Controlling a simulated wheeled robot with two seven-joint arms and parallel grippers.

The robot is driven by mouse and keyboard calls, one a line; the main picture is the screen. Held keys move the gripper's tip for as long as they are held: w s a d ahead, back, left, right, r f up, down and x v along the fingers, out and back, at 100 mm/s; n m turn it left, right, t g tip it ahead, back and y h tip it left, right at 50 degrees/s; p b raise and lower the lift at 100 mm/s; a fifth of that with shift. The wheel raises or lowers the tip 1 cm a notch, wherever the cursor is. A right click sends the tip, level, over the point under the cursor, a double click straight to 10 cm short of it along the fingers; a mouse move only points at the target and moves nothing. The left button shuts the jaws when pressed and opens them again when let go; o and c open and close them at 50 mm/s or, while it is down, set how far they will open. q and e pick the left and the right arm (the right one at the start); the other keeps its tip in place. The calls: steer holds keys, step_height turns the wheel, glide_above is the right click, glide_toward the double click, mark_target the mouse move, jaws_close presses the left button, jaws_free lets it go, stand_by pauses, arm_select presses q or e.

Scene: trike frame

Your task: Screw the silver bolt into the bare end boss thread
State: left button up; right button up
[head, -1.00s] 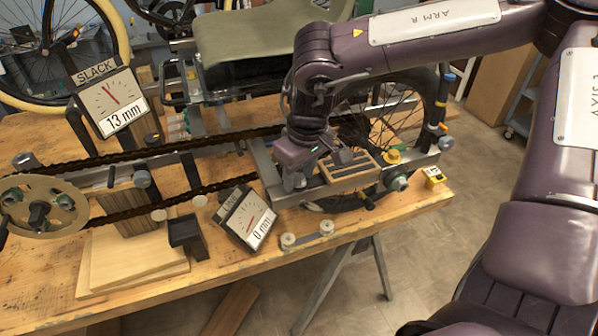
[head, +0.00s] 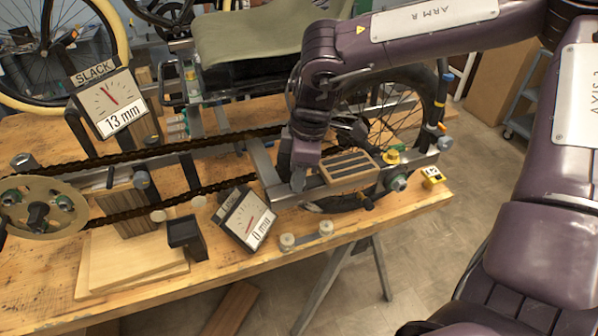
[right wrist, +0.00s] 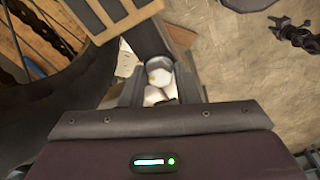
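My right gripper (head: 299,180) is over the near rail of the trike frame (head: 262,165), left of the slotted wooden block. In the right wrist view the two fingers (right wrist: 159,86) stand close on either side of a silver, round-headed piece, which looks like the silver bolt (right wrist: 159,72). In the head view a small grey end shows at the gripper's tip. The bolt's shank and the boss thread at this spot are hidden by the gripper, so I cannot tell whether they touch. My left gripper is not in view.
A slotted wooden block (head: 350,168) lies right of the gripper. The rear wheel (head: 385,120) and chain (head: 150,160) are close by. One slack gauge (head: 108,105) reads 13 mm, the other (head: 246,220) 0 mm. A yellow item (head: 432,176) sits near the bench's right corner.

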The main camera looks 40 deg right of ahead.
steer(key=m, duration=0.6)
steer(key=shift+s+t+h, duration=0.1)
steer(key=shift+t+h, duration=0.2)
steer(key=m+h, duration=0.1)
steer(key=m, duration=0.5)
steer(key=shift+a, duration=0.1)
steer(key=o, duration=0.6)
steer(key=shift+c, duration=0.2)
steer(key=n, duration=0.5)
steer(key=shift+n+y, duration=0.3)
steer(key=shift+y, duration=0.1)
steer(key=n, duration=0.6)
steer(key=shift+y, duration=0.4)
